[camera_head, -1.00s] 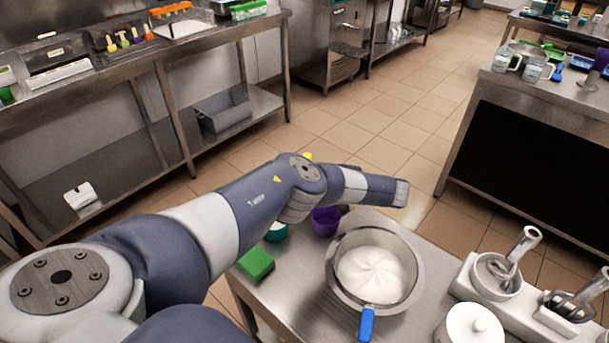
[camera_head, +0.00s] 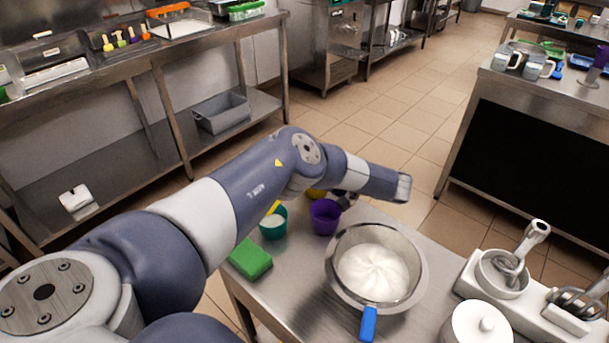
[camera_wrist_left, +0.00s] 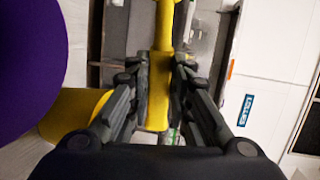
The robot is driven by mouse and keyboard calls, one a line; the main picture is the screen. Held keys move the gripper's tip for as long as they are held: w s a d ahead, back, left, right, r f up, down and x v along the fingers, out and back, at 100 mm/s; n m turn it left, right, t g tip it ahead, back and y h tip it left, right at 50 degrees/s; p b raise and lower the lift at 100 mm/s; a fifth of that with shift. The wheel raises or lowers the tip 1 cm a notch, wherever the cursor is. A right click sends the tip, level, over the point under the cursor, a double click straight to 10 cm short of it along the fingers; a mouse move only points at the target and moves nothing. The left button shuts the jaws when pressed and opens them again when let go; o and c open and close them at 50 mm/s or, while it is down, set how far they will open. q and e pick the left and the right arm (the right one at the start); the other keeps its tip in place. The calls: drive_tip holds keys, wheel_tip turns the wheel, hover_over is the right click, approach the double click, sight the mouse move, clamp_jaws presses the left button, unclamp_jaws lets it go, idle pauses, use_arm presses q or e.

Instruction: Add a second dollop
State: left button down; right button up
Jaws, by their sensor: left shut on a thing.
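A steel bowl (camera_head: 335,290) with a blue-handled tool (camera_head: 367,323) at its front stands on the steel table. White cream (camera_head: 374,272) lies in the bowl in a swirled mound. My left gripper (camera_wrist_left: 157,95) is shut on a yellow handle (camera_wrist_left: 160,75) in the left wrist view. The far end of the handle runs out of that view. A purple cup (camera_head: 324,217) stands left of the bowl and fills the left of the wrist view (camera_wrist_left: 25,60). A teal cup (camera_head: 273,228) stands beside it. In the head view my left arm mostly hides the gripper. My right gripper is not in view.
A green block (camera_head: 250,259) lies at the table's left edge. A white lidded pot (camera_head: 475,326) and a mixer stand (camera_head: 520,295) are right of the bowl. Steel shelving (camera_head: 185,120) stands at the left, and another counter (camera_head: 540,100) at the right. Floor between is clear.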

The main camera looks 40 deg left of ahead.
use_arm(q)
drive_tip(key=r+h+p, duration=0.1)
drive_tip(key=h+p, duration=0.1)
drive_tip(key=a+h+p, duration=0.1)
drive_tip(key=h+p, duration=0.1)
drive_tip(key=p, duration=0.1)
drive_tip(key=r+t+h+p, duration=0.1)
drive_tip(key=h+p, duration=0.1)
drive_tip(key=shift+s+a+r+n+p, duration=0.2)
drive_tip(key=shift+r+n+p, duration=0.1)
drive_tip(key=shift+r+p, duration=0.1)
drive_tip(key=shift+t+h+p, duration=0.3)
drive_tip(key=shift+h+p, duration=0.1)
drive_tip(key=shift+h, duration=0.2)
drive_tip(key=h, duration=0.1)
drive_tip(key=a+h+p, duration=0.1)
drive_tip(key=t+h, duration=0.1)
drive_tip(key=shift+s+a+r+h+p, duration=0.15)
drive_tip(key=shift+s+r+h+p, duration=0.15)
drive_tip(key=shift+h+p, duration=0.1)
drive_tip(key=shift+a+t+h, duration=0.15)
drive_tip(key=shift+t+h, duration=0.15)
drive_tip(key=shift+h, duration=0.3)
drive_tip(key=r+h, duration=0.1)
drive_tip(key=r+t+h, duration=0.1)
drive_tip(key=h, duration=0.1)
drive_tip(key=shift+a+r, duration=0.3)
drive_tip(key=shift+s, duration=0.1)
drive_tip(key=shift+a, duration=0.15)
